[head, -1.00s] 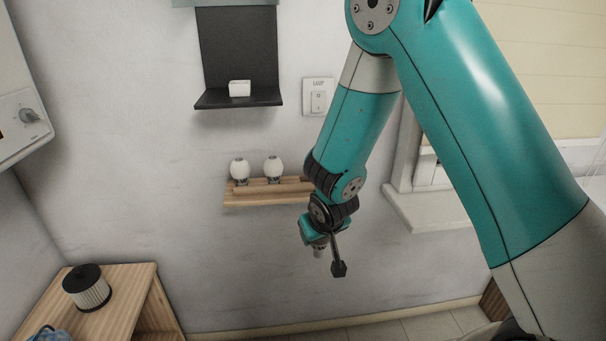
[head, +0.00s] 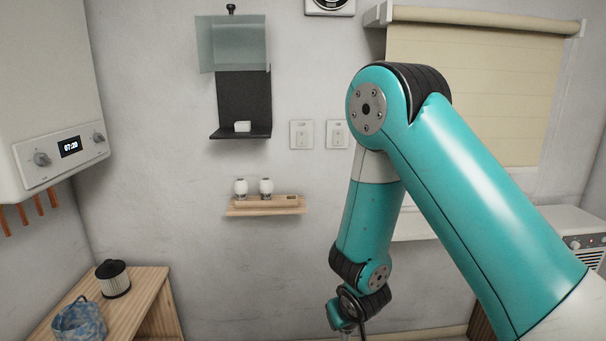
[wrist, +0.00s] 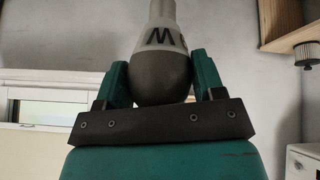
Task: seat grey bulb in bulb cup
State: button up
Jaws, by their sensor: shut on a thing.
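The grey bulb (wrist: 160,78) shows in the wrist view with a rounded dark grey globe, a pale band with a black letter "W" and a narrow grey stem at the top. My gripper (wrist: 157,64) is shut on its globe, one teal finger on each side. In the head view, my wrist is low at the bottom edge and the bulb is not visible. I cannot tell for sure which thing is the bulb cup. A small white block-like piece (head: 242,127) sits on the ledge of a black wall bracket (head: 240,100).
Two white bulbs (head: 240,187) stand on a wooden wall shelf (head: 265,211). A translucent panel (head: 220,45) covers the bracket's upper part. Switches (head: 301,135) are to its right. A boiler (head: 45,90) hangs left, above a wooden cabinet (head: 130,303) with a filter (head: 113,279) and blue basket (head: 80,320).

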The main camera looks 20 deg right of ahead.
aim_at(266, 187)
jog(key=u, duration=0.05)
jog(key=k, duration=0.15)
jog(key=z, duration=2.4)
jog(key=i, duration=1.8)
jog(key=u, duration=3.05)
jog(key=i, duration=0.75)
jog(key=z, duration=0.05)
